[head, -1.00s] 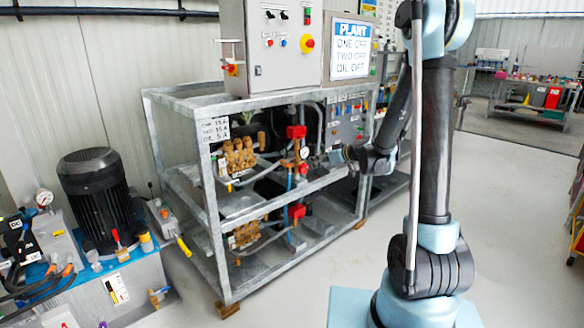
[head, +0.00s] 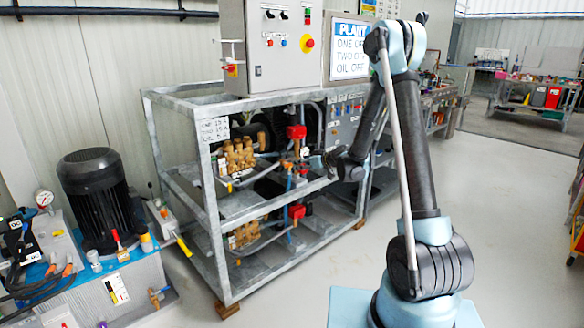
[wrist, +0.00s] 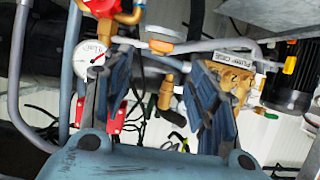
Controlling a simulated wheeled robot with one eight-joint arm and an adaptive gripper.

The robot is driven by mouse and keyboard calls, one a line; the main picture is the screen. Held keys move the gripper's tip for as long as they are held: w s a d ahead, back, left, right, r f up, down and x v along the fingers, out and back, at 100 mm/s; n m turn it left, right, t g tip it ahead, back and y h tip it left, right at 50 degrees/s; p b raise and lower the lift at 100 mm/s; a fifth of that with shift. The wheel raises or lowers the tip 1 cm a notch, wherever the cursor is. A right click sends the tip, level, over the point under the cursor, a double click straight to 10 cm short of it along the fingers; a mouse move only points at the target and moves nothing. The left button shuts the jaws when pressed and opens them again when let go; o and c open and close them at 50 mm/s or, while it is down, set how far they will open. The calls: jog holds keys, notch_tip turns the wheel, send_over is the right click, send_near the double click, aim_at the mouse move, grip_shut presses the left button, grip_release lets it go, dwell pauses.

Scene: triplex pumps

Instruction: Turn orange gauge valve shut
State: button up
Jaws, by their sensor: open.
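A small orange piece (wrist: 160,46), which looks like the valve handle, shows in the wrist view on the pipework between my fingertips. A white round gauge (wrist: 90,52) with a red needle is left of it, beside my left finger. My gripper (wrist: 160,62) is open and empty, its two dark fingers spread either side of the orange piece. I cannot tell how far beyond the fingertips it lies. In the head view my gripper (head: 318,163) is at the front of the pump frame, beside the red-topped pipework; the orange piece is too small to make out there.
The galvanised pump frame (head: 222,205) surrounds two brass pumps; the upper pump (head: 238,158) is near my gripper. Pipes and a red fitting (wrist: 98,6) crowd the wrist view. A control cabinet (head: 272,45) stands above. The floor (head: 510,200) at right is clear.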

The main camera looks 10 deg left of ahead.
aim_at(290, 164)
jog(key=x, duration=0.8)
jog(key=shift+w+a+f, duration=0.1)
jog(key=shift+a+f, duration=0.05)
jog(key=c, duration=1.1)
